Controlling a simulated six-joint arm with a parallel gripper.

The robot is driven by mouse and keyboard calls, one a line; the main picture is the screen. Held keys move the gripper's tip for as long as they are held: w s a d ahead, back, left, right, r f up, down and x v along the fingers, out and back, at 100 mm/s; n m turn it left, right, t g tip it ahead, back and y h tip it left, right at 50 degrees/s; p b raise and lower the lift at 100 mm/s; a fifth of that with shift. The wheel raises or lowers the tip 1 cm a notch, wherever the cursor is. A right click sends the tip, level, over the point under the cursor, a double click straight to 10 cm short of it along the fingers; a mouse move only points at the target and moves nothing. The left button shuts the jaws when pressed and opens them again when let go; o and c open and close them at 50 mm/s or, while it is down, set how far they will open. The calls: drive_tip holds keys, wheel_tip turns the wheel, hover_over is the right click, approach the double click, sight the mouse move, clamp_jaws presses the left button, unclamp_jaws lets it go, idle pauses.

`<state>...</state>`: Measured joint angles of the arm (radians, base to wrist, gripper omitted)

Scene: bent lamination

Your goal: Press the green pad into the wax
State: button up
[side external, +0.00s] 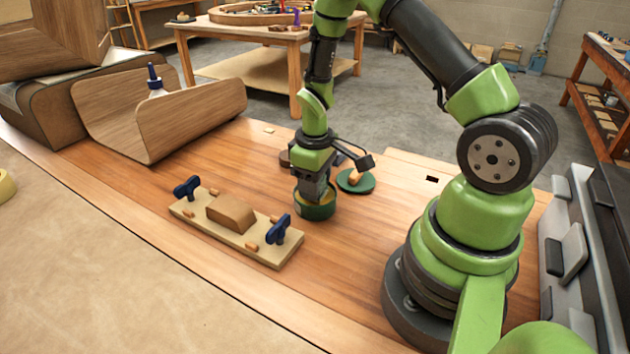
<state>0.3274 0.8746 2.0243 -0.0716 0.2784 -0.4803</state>
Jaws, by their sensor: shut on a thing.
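A round dark green tin (316,211) stands on the wooden bench, with yellowish wax (328,201) showing inside its rim. My gripper (315,198) points straight down, with its fingertips at the tin's opening. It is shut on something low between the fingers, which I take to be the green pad. The fingers and rim hide it, so I cannot tell how deep it sits in the wax.
A pale clamping board (240,235) with a wooden block (231,212) and blue-handled clamps lies left of the tin. A dark round piece (285,158) is partly hidden behind my gripper. The bench front is clear.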

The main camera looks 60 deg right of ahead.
drive_tip(key=shift+r, duration=3.5)
